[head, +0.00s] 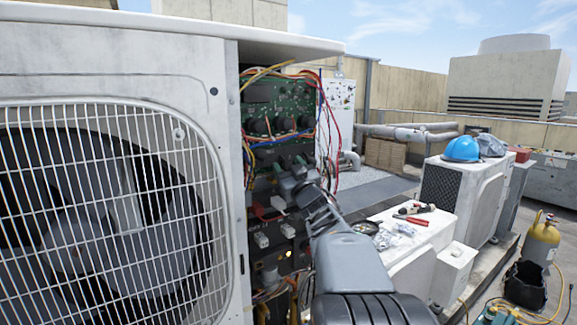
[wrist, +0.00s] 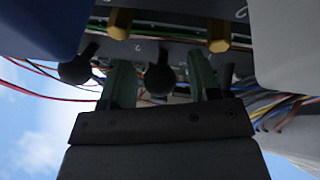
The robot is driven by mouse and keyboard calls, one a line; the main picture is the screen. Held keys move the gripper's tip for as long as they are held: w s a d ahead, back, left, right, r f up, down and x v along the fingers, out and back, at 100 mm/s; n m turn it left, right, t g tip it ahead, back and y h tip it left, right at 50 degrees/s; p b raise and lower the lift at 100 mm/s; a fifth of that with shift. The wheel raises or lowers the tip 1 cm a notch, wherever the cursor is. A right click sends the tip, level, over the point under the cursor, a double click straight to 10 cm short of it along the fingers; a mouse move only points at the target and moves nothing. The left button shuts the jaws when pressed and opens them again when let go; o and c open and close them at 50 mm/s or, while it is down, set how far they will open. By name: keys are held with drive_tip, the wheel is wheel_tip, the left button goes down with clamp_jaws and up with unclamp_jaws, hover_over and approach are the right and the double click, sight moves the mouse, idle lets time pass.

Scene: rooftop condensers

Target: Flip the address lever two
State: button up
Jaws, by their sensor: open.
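My gripper (head: 291,165) reaches into the open wiring bay of the near condenser, in front of the lower edge of its green circuit board (head: 280,100). In the wrist view my gripper (wrist: 160,82) is open, with its two green fingers apart. A dark ball-ended lever (wrist: 158,80) shows between the fingers, with no clear contact on either side. A second dark ball-ended lever (wrist: 75,70) is left of the left finger. Part of another dark lever shows right of the right finger. A small mark like a 2 is on the panel; which lever it labels I cannot tell.
Yellow hex posts (wrist: 218,35) stand near the levers. Loose coloured wires (head: 333,125) hang right of the board, and more wires show on both sides in the wrist view. The fan grille (head: 110,200) is left. Tools (head: 410,215) lie on a white unit at right.

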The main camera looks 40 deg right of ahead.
drive_tip(key=shift+w, duration=0.15)
drive_tip(key=c, duration=0.9)
drive_tip(key=r+g+p, duration=0.2)
drive_tip(key=p, duration=0.6)
drive_tip(key=shift+s+r, duration=0.2)
drive_tip(key=g+p, duration=0.1)
drive_tip(key=p, duration=0.4)
drive_tip(key=r+g+p, duration=0.1)
drive_tip(key=g+p, duration=0.1)
drive_tip(key=p, duration=0.3)
drive_tip(key=shift+r+n+y, duration=0.25)
drive_tip(key=shift+n+y, duration=0.05)
drive_tip(key=shift+y, duration=0.1)
drive_tip(key=g+p, duration=0.1)
drive_tip(key=p, duration=0.3)
drive_tip(key=shift+r, duration=0.1)
drive_tip(key=shift+g+p, duration=0.7)
drive_tip(key=shift+p, duration=0.15)
drive_tip(key=shift+w+g+y+p, duration=0.1)
drive_tip(key=shift+g+y+p, duration=0.3)
drive_tip(key=shift+g, duration=0.4)
drive_tip(key=shift+r+n+g, duration=0.15)
drive_tip(key=shift+n+g, duration=0.15)
drive_tip(key=shift+g, duration=0.2)
